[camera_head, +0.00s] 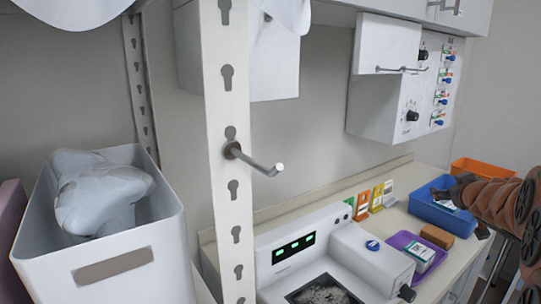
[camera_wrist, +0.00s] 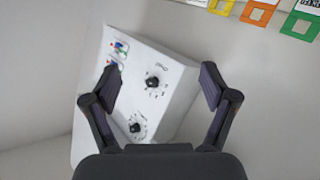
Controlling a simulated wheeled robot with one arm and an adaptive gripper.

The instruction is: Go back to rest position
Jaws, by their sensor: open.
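My gripper (camera_wrist: 161,90) shows in the wrist view with its two dark fingers wide apart and nothing between them. Beyond the fingers is the white control box (camera_wrist: 177,75) with black knobs and small coloured connectors. It does not appear to touch the fingers. In the head view the same kind of box (camera_head: 382,112) hangs on the wall at the upper right. My arm, with brown ribbed sections, shows at the right edge of the head view, over the counter end. The fingers cannot be made out clearly there.
A blue bin (camera_head: 428,212), an orange bin (camera_head: 478,168) and a purple tray (camera_head: 433,259) stand on the counter (camera_head: 335,196) near my arm. A white device (camera_head: 318,249) sits in front. A perforated post (camera_head: 228,150) with a protruding peg and a grey bin (camera_head: 104,262) are at left.

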